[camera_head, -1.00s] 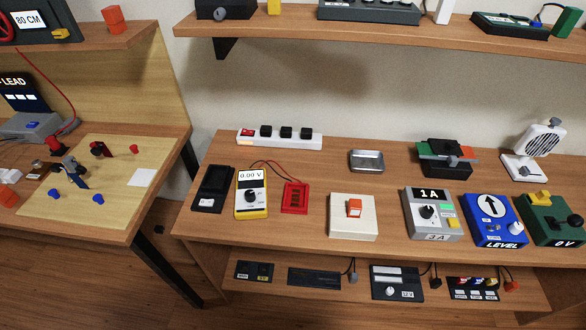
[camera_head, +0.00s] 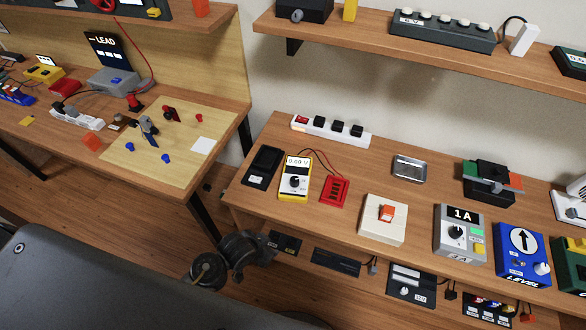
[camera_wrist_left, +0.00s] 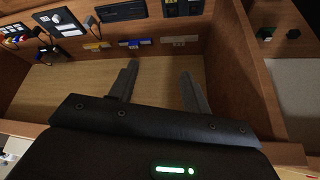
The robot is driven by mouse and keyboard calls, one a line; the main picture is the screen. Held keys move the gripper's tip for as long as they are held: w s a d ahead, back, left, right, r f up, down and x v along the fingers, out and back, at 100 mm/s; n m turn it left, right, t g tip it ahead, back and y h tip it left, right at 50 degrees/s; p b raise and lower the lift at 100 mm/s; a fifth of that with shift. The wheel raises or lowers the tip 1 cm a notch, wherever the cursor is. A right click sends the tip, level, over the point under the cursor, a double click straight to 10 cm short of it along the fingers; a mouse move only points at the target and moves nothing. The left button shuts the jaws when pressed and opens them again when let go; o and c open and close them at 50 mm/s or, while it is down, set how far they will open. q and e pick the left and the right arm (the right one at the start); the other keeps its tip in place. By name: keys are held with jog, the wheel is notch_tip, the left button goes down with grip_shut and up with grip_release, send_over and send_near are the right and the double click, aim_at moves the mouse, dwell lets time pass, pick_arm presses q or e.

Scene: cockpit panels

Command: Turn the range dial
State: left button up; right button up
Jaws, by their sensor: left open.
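The yellow multimeter (camera_head: 295,178) lies on the right-hand table in the head view, with a small voltage display at its top. Its black range dial (camera_head: 294,182) sits in the middle of its white face. My left arm comes in at the lower left, with dark parts in front of and below the table edge, apart from the meter. In the left wrist view my left gripper (camera_wrist_left: 160,85) is open, two grey fingers apart with nothing between them. The meter is not clear in the wrist view. My right gripper is not in view.
A black device (camera_head: 263,166) and a red box (camera_head: 334,191) flank the meter, with leads behind it. A white power strip (camera_head: 331,131) stands behind. A cream switch box (camera_head: 383,219) and a grey dial unit (camera_head: 459,234) are to the right. A lower shelf holds more devices.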

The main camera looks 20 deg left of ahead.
pick_arm(q)
notch_tip(320, 180, up, 14)
jog(key=w+d+m+t+p, duration=0.1)
jog(key=w+d+t+p, duration=0.1)
jog(key=w+d+r+m+g+h, duration=0.2)
jog(key=w+d+r+m+h, duration=0.45)
jog(key=w+d+m, duration=0.45)
jog(key=m+g+y, duration=0.2)
jog(key=g+y, duration=0.2)
jog(key=g, duration=0.1)
send_near(295, 179)
jog(key=x, duration=0.8)
jog(key=shift+d+f, duration=0.2)
jog(key=shift+f, duration=0.1)
